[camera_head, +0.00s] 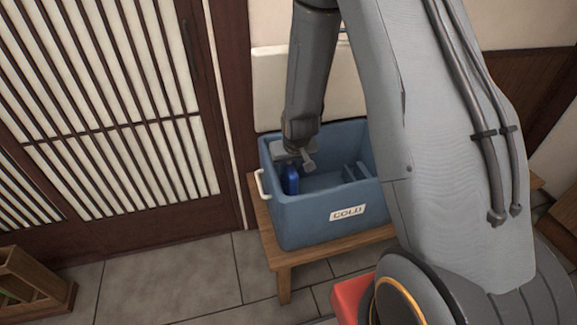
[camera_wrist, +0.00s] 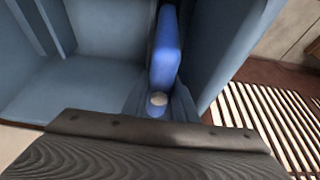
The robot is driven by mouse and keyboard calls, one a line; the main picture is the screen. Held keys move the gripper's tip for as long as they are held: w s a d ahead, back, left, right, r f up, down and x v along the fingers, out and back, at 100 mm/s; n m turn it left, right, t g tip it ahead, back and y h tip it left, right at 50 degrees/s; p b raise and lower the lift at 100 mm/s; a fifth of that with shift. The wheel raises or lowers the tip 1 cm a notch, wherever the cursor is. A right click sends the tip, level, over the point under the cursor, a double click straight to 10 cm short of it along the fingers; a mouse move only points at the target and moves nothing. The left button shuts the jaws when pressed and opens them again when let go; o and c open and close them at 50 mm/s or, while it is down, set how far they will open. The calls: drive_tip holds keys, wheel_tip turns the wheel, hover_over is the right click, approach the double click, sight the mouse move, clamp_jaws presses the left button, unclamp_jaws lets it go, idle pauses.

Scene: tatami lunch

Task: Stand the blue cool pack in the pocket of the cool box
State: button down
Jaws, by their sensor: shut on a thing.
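The blue cool pack (camera_head: 291,180) is upright inside the cool box (camera_head: 300,222), near its left end wall. In the wrist view the pack (camera_wrist: 165,48) is close beside a box wall, with a pale round cap at its near end. My gripper (camera_head: 294,160) reaches down into the box and is shut on the pack. Its fingers are mostly hidden by the wrist in the wrist view. Two thin dividers (camera_head: 356,172) stand in the right part of the box, with a narrow gap between them. The pack's lower end is hidden in the head view.
The box stands on a wooden bench (camera_head: 284,262) and has a pale handle (camera_head: 261,184) on its left end. Its middle floor (camera_wrist: 80,88) is bare. A slatted door (camera_head: 110,110) is at the left. A wooden crate (camera_head: 35,285) is at the lower left.

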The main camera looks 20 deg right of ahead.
idle(0.3)
drive_tip(key=shift+f+b, duration=0.55)
drive_tip(key=shift+f, duration=0.45)
drive_tip(key=shift+f+b, duration=0.35)
drive_tip(key=shift+f, duration=0.4)
drive_tip(key=c, duration=0.9)
unclamp_jaws()
drive_tip(key=shift+c, duration=0.2)
drive_tip(key=shift+a, duration=0.1)
drive_tip(key=shift+c, duration=0.5)
